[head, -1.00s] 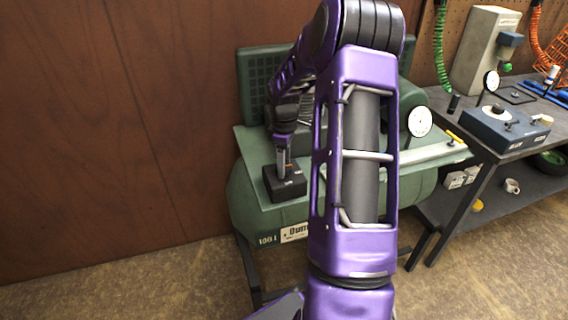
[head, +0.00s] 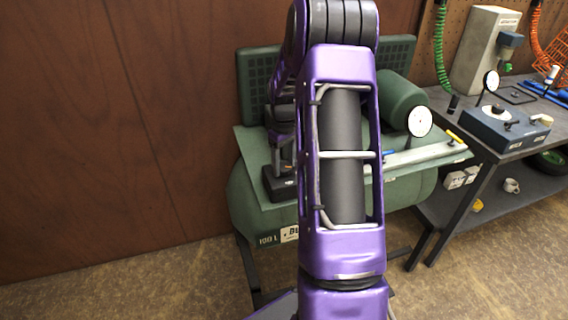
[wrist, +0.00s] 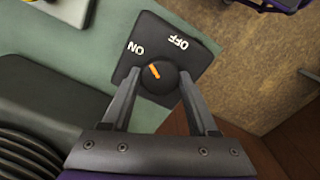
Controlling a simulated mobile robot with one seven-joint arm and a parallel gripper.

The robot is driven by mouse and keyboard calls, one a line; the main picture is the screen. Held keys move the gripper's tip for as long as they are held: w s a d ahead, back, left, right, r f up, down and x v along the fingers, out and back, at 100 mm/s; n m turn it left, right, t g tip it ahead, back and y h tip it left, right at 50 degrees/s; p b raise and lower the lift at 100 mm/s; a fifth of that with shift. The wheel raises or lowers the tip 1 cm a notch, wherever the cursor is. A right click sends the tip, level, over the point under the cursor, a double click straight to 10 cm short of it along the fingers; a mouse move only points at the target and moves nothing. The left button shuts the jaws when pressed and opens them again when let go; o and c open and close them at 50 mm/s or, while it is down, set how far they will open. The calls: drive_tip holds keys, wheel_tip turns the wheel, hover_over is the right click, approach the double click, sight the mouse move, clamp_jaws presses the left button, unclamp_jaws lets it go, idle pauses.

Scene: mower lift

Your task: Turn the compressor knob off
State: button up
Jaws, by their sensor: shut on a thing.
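The compressor (head: 240,195) is a green tank with a flat top plate. Its black switch box (head: 279,188) stands on the left of the plate, partly hidden by my arm. In the wrist view the box (wrist: 198,58) carries white ON and OFF labels. The round black knob (wrist: 160,84) has an orange mark that points up-left, toward ON rather than OFF. My gripper (wrist: 157,78) is shut on the knob, one finger on each side. In the head view my gripper is mostly hidden behind my purple arm.
A white dial gauge (head: 419,121) and a pipe with a yellow-handled valve (head: 454,137) are right of my arm. A workbench (head: 510,150) with a blue box (head: 506,129) stands at the right. A brown wall (head: 110,120) is close on the left.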

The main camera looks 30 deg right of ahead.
sight(284, 166)
drive_tip(key=m, duration=0.5)
drive_tip(key=shift+m, duration=0.3)
drive_tip(key=m, duration=0.5)
drive_tip(key=shift+m, duration=0.4)
drive_tip(key=o, duration=1.4)
drive_tip(key=shift+c, duration=0.2)
wheel_tip(284, 166, up, 18)
drive_tip(key=p, duration=0.1)
drive_tip(key=shift+f, duration=0.25)
